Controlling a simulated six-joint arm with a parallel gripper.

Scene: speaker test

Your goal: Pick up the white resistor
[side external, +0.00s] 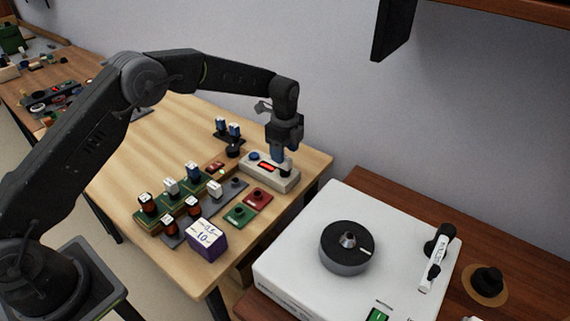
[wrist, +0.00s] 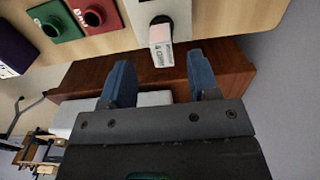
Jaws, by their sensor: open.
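A white resistor with dark printing (wrist: 161,50) stands in a black socket on the white tester (wrist: 148,8) in the wrist view. My gripper (side external: 281,155) points down right over that end. In the wrist view, my gripper (wrist: 161,75) has its two blue fingers apart with nothing between them. The resistor is just beyond the fingertips, roughly centred on the gap.
Green boards (side external: 181,199) with several white-topped parts stand left of the tester. A red socket block (side external: 258,198), a green one (side external: 240,214) and a purple box (side external: 206,240) are in front. A white turntable (side external: 298,262) stands to the right.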

